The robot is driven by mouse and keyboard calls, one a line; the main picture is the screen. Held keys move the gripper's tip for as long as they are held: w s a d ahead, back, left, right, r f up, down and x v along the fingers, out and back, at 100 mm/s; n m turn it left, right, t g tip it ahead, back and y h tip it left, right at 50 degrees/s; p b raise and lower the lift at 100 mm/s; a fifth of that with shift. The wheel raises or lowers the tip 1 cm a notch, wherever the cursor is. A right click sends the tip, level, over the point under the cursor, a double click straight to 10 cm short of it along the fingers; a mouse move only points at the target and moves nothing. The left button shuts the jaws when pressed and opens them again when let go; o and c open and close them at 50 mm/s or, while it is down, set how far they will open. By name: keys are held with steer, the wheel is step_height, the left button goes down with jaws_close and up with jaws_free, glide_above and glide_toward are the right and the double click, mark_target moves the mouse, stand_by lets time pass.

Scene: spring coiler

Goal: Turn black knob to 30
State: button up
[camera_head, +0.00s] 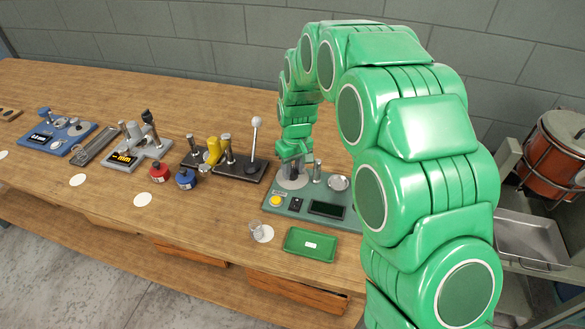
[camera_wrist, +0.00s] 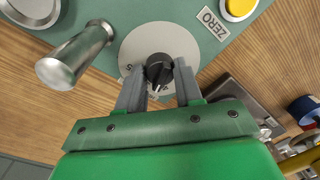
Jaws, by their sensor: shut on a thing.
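The black knob (camera_wrist: 159,68) sits in the middle of a round grey dial plate (camera_wrist: 140,42) on a green-grey panel (camera_head: 280,199). In the wrist view my gripper (camera_wrist: 160,75) has its two grey fingers on either side of the knob, shut on it. A white pointer mark shows on the knob, toward the gripper's side. Most of the dial's numbers are hidden by the fingers or too small to read. In the head view my gripper (camera_head: 294,165) reaches down onto the dial plate, and the knob itself is hidden.
The panel also bears a yellow button (camera_wrist: 239,8) beside a ZERO label, a metal post (camera_wrist: 78,52), a round metal pan (camera_head: 338,183) and a dark display (camera_head: 327,209). A green tray (camera_head: 310,244) and a glass (camera_head: 256,230) stand in front. A white-knobbed lever (camera_head: 255,140) rises to the left.

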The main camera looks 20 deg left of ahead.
mark_target(295, 171)
steer(key=shift+m, duration=1.2)
steer(key=shift+r, duration=0.1)
steer(key=o, duration=1)
steer(key=shift+o, duration=0.2)
steer(key=shift+w+d+r, duration=0.1)
steer(key=shift+r, duration=1.85)
steer(key=shift+w+d+r, duration=0.1)
steer(key=shift+r, duration=1.8)
